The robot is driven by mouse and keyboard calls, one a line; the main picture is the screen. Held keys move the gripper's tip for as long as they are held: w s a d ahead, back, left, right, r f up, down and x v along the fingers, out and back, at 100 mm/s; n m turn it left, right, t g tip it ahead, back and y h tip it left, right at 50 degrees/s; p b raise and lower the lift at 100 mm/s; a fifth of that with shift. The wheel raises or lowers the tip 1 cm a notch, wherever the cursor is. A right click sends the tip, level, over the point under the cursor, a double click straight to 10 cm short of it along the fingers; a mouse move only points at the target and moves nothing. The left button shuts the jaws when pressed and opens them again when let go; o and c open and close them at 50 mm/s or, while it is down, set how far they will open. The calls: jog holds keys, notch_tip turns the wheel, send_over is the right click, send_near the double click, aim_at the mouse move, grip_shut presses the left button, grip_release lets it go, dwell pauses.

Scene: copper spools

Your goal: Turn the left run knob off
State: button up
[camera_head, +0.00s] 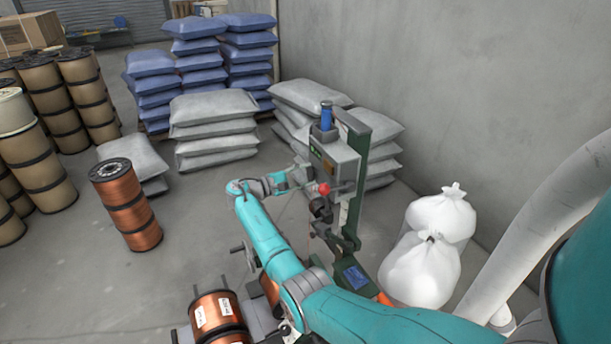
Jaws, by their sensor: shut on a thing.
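My teal arm reaches across to a green machine post that carries a grey control box (338,160) with a small lit display on its left face. My gripper (306,176) is at the lower part of that face, its jaws shut on a small part there, which fits the left run knob. The knob itself is hidden by the fingers, so its angle cannot be read. A red ball handle (323,188) sits just right of and below the fingertips.
A copper spool (127,208) stands on the floor at left, and more spools lie at the machine's base. White sacks (425,268) stand at right. Grey bags (213,112) and blue bags (150,85) are stacked behind. Open floor lies left of the arm.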

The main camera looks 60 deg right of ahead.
jog(key=shift+n, duration=0.3)
jog(key=shift+f, duration=0.1)
jog(key=o, duration=1.2)
jog(key=shift+c, duration=0.2)
jog(key=v, duration=1.2)
jog(key=shift+a, duration=0.1)
